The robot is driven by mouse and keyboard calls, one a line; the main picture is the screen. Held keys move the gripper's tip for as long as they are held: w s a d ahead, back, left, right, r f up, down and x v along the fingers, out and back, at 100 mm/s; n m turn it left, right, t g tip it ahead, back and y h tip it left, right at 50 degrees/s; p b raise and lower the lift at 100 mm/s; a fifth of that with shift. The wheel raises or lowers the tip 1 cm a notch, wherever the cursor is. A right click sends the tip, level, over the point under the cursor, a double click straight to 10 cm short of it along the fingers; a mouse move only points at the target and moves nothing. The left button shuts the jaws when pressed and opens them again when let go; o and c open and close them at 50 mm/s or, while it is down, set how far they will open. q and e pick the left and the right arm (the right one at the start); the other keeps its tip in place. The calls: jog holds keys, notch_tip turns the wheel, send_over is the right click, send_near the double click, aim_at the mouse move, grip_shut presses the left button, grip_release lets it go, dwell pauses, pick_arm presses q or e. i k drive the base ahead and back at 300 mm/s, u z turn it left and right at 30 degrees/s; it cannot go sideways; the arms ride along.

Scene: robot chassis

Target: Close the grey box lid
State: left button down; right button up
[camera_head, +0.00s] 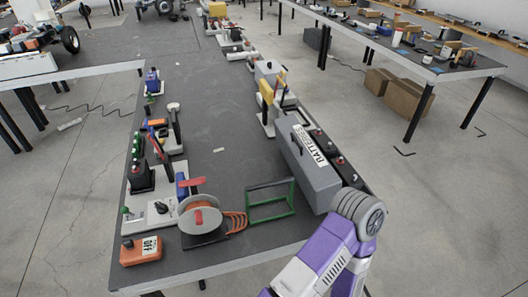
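A long grey box (303,168) with a white label reading "BATTERIES" stands at the right edge of the dark table. Its long grey front faces the middle of the table. A dark strip with red-topped parts lies along its right side. I cannot tell from this view how far its lid is open. My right arm, purple and grey, comes in from the lower right, and its grey joint overlaps the near end of the box. Neither gripper shows in this view.
A yellow-and-white device (267,100) stands beyond the box.

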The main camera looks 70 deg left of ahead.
aim_at(319, 183)
jog(key=u, duration=1.45)
